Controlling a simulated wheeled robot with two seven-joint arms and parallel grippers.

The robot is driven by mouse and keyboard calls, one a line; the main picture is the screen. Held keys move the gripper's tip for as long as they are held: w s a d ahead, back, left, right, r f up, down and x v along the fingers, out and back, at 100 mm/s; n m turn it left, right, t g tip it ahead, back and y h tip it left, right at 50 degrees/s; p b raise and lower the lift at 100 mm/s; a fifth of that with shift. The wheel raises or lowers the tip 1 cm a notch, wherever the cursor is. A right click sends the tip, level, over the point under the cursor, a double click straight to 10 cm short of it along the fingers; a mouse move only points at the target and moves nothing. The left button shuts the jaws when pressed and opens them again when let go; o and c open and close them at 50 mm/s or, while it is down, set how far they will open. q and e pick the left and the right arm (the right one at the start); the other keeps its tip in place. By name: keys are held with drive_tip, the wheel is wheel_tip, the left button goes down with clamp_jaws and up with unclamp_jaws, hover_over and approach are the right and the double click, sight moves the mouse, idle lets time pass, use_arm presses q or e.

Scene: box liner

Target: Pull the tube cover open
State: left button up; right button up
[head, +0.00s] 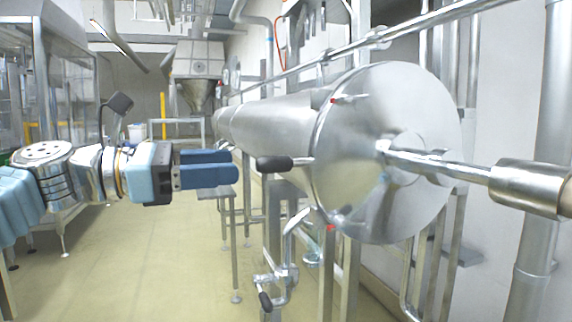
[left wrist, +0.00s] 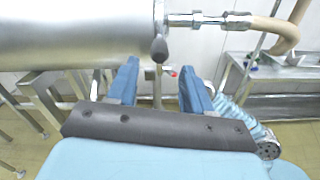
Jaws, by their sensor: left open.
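The tube cover (head: 345,165) is a large round shiny metal disc on the near end of a long horizontal metal tube (head: 270,130). A handle with a black grip (head: 275,163) sticks out to the left at the cover's edge; a dark knob also shows in the left wrist view (left wrist: 159,49). My left gripper (head: 237,168) is a short way left of the black grip, with blue fingers pointing right. In the left wrist view its fingers (left wrist: 160,80) are spread apart with nothing between them, and the knob stands ahead between them. My right gripper is not in view.
A metal pipe (head: 440,163) runs from the cover's centre to the right. A lower clamp with a black handle (head: 265,300) hangs under the tube. Metal stand legs are below. A small table (head: 215,190) stands behind.

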sight(312, 161)
use_arm(q)
drive_tip(key=p+x, duration=0.1)
drive_tip(key=x, duration=1)
drive_tip(key=shift+f, duration=0.1)
drive_tip(key=shift+c, duration=0.2)
clamp_jaws()
